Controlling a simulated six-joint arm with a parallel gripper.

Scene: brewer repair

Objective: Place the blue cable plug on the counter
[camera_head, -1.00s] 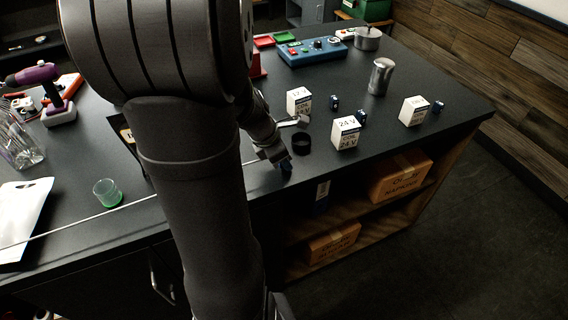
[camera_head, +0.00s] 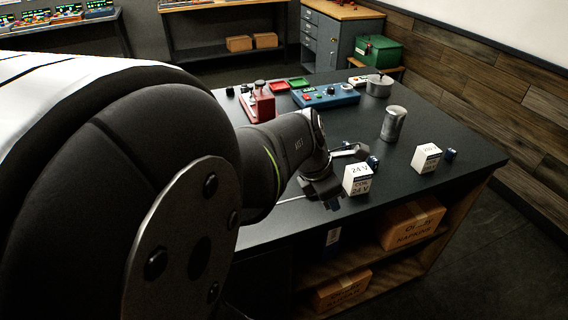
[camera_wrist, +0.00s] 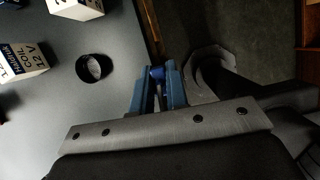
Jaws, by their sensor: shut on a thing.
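My gripper (camera_wrist: 158,88) has blue fingers and is shut on the small blue plug (camera_wrist: 157,72), which shows between the fingertips in the wrist view. The plug lines up with the front edge of the dark counter (camera_wrist: 70,120); I cannot tell its height above the surface. In the head view my gripper (camera_head: 332,198) is at the counter's front edge, left of the 24 V box (camera_head: 358,179). The plug is hard to make out there, and its cable is mostly hidden by my arm.
In the head view a metal canister (camera_head: 393,124), another white box (camera_head: 426,158) and a blue control panel (camera_head: 325,96) stand farther back. Open shelves hold cartons (camera_head: 412,222) below.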

